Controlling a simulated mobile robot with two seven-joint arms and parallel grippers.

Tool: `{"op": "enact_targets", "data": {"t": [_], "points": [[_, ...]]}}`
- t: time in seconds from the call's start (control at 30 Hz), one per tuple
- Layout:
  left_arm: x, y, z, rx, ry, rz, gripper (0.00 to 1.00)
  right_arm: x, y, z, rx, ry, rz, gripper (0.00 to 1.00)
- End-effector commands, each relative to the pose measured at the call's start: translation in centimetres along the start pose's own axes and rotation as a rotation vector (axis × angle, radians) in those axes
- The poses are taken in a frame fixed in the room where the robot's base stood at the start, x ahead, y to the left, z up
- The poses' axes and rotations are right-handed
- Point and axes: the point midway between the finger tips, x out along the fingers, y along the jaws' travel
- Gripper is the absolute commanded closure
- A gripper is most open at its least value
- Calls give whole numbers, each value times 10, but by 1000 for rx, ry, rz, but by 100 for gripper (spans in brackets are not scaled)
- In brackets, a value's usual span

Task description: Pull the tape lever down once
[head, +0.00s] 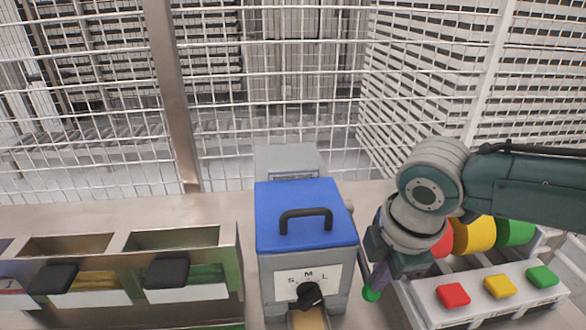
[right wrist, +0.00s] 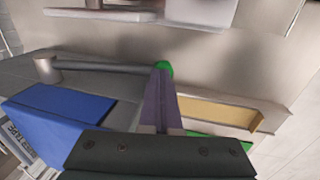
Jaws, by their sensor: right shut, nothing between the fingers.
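The tape dispenser (head: 306,258) is a grey box with a blue lid, a black handle on the lid and a black knob on its S-M-L front. The blue lid also shows in the right wrist view (right wrist: 58,118). In that view the tape lever (right wrist: 100,67) is a dark rod running from a metal pivot to a green ball (right wrist: 165,67). The ball also shows in the head view (head: 371,293), right of the dispenser. My right gripper (head: 378,276) is shut and empty, its fingertips at the ball; I cannot tell if they touch. My left gripper is out of view.
Right of the dispenser, a white panel (head: 481,312) carries red, yellow and green buttons, with coloured rolls behind it. Open bins (head: 182,239) with black-handled drawers stand on the left. A wire mesh fence (head: 285,90) closes off the back.

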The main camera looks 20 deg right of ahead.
Motion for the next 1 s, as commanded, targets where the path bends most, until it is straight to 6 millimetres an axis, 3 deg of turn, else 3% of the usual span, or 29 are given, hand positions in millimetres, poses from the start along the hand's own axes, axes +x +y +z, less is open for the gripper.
{"op": "enact_targets", "data": {"t": [0.2, 1.0], "points": [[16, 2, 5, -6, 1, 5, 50, 20, -2, 0, 0, 1, -1, 100], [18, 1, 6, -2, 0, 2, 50, 22, -1, 0, 0, 0, 0, 100]]}}
